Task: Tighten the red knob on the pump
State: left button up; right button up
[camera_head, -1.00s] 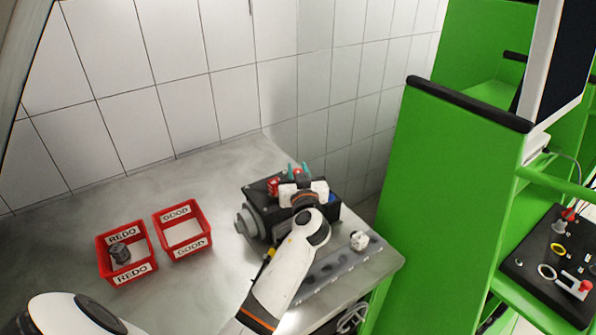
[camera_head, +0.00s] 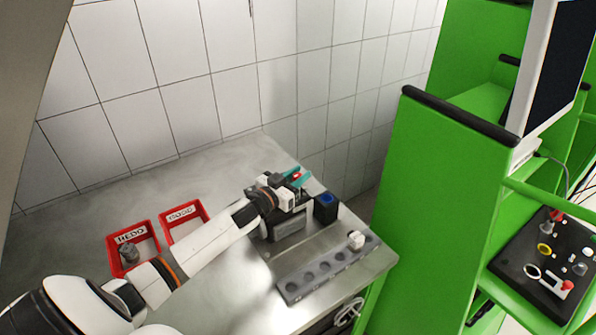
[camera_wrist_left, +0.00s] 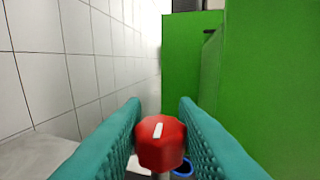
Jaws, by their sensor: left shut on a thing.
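The red knob (camera_wrist_left: 161,143) is an octagonal knob with a white mark, standing on a light stem. My left gripper (camera_wrist_left: 160,130) has its teal fingers shut on the knob, one on each side. In the head view the left gripper (camera_head: 301,179) is above the pump (camera_head: 289,227), a dark block on the bench. Only a little red of the knob shows there between the fingers. The arm and gripper hide much of the pump. A dark part with a blue top (camera_head: 326,207) stands at the pump's right. My right gripper is not in view.
Red REDO (camera_head: 132,238) and GOOD (camera_head: 181,212) bins stand left of the pump; REDO holds a grey part (camera_head: 129,254). A grey rack (camera_head: 320,272) with round holes and a white piece (camera_head: 355,240) lies in front. A green panel (camera_head: 420,190) rises at the right.

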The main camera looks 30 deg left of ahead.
pick_arm(q)
jog(key=m+h, duration=0.1)
jog(key=m+h+b, duration=0.1)
jog(key=h, duration=0.1)
jog(key=shift+a+f+g, duration=0.1)
jog(key=shift+a+g, duration=0.1)
jog(key=shift+g, duration=0.1)
jog(key=shift+f+m+g+h+b, duration=0.1)
jog(key=shift+m+g+h+b, duration=0.4)
jog(key=shift+m+h+b, duration=0.5)
jog(key=m+g+h+b, duration=0.1)
jog(key=h, duration=0.1)
jog(key=m+g+h+b, duration=0.2)
jog(key=h, duration=0.1)
jog(key=shift+d, duration=0.15)
jog(key=shift+m+g, duration=0.3)
jog(key=o, duration=1)
jog(key=shift+c, duration=0.2)
